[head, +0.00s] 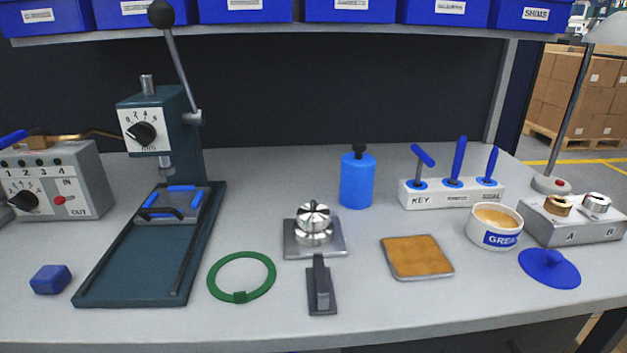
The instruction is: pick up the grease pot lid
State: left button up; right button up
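The grease pot lid (549,267) is a blue disc with a small central knob. It lies flat, knob up, on the grey bench at the right, near the front edge. The grease pot (494,227) is a white tub labelled GREASE, open, with tan grease showing inside. It stands just behind and to the left of the lid, apart from it. Neither of my grippers is in the head view.
A grey block marked A and B (573,229) stands behind the lid, holding two metal parts. A brown pad (417,257) lies to the left. A lamp (551,184) stands behind. The bench (455,312) is clear in front and left of the lid.

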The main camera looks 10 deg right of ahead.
aim_at(550, 268)
jog(key=z, duration=1.3)
